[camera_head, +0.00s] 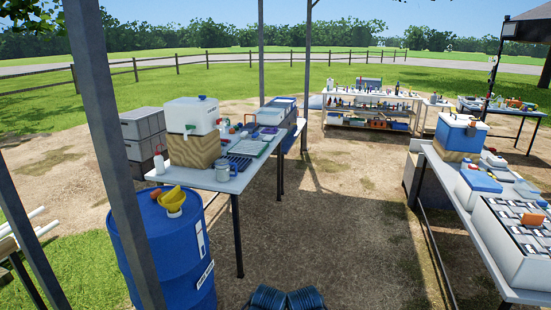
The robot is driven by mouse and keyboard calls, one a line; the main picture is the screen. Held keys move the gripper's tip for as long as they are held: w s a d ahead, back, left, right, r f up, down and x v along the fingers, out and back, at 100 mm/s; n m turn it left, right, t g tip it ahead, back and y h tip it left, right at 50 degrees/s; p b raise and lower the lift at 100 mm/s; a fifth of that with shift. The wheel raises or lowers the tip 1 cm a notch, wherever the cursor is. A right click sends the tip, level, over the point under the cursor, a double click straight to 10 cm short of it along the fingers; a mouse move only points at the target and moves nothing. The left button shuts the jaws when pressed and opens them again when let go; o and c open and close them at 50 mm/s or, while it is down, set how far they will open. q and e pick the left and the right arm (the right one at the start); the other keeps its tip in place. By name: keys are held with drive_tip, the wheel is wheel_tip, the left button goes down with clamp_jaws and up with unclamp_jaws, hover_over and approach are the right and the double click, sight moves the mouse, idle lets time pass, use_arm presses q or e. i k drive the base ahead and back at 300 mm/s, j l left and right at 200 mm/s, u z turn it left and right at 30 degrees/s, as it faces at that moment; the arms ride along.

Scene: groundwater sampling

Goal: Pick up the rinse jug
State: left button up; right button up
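No item is clearly readable as the rinse jug at this size. A small pale grey-white jug-like vessel (222,171) stands upright near the front end of the left table (205,181), and it may be the jug. A white squeeze bottle with a red top (159,162) stands at that table's left corner. Neither of my grippers can be made out in this view, and nothing is seen touching the vessel.
A white container (191,116) sits on a wooden block (195,151) behind the vessel. Metal posts (112,150) rise nearby. Bare ground (345,215) lies open toward the right table (451,185).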

sight(222, 166)
drive_tip(key=i+u, duration=0.25)
drive_tip(key=i, duration=0.25)
drive_tip(key=i+l+u, duration=0.25)
drive_tip(key=i, duration=0.2)
drive_tip(key=i+l+u, duration=0.25)
drive_tip(key=i, duration=0.2)
drive_tip(key=i+l+u, duration=1.1)
drive_tip(key=k+l, duration=0.1)
